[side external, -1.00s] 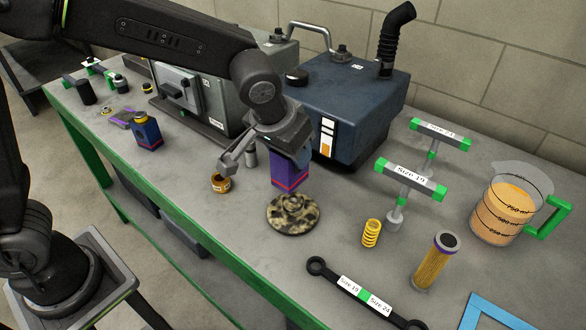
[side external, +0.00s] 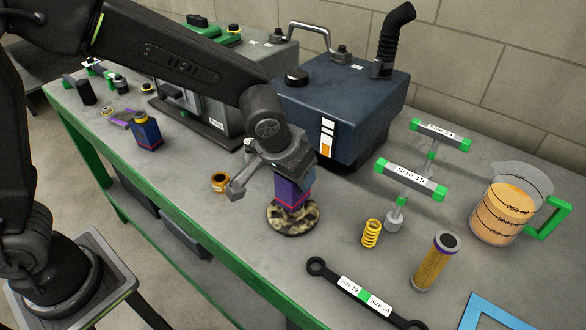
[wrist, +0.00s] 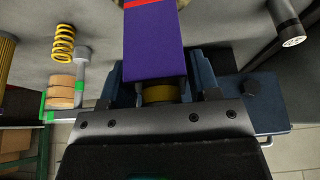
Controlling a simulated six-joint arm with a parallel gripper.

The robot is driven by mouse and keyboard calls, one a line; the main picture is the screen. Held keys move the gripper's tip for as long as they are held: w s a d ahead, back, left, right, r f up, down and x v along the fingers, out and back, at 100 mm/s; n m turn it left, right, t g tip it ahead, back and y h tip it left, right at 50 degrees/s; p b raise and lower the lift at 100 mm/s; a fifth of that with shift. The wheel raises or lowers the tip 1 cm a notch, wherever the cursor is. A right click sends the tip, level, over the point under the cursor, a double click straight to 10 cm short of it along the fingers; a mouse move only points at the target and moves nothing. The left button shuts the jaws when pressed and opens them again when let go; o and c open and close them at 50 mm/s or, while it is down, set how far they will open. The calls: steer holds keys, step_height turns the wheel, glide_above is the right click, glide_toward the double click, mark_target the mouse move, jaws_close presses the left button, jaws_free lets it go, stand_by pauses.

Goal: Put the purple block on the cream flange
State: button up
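The purple block (side external: 291,193) has a red band near its lower end and stands about upright over the mottled cream-and-dark flange (side external: 293,221). Its lower end is at the flange's raised middle; whether it bears on it or hangs just above I cannot tell. My gripper (side external: 293,170) is above the flange, shut on the upper part of the purple block. In the wrist view the purple block (wrist: 153,45) runs up from between the fingers, with a yellow ring at its near end. Only slivers of the flange show at the top edge there.
A blue machine (side external: 340,110) stands close behind. An orange-brown ring part (side external: 220,183) lies to the left, and a yellow spring (side external: 371,234) and a Size 19 T-handle tool (side external: 411,179) to the right. The bench front-left of the flange is clear.

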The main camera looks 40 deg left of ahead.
steer(key=shift+o, duration=1.3)
steer(key=v, duration=1.2)
steer(key=s+a+t, duration=0.1)
steer(key=s+a, duration=1.3)
steer(key=a, duration=0.1)
steer(key=shift+s, duration=0.35)
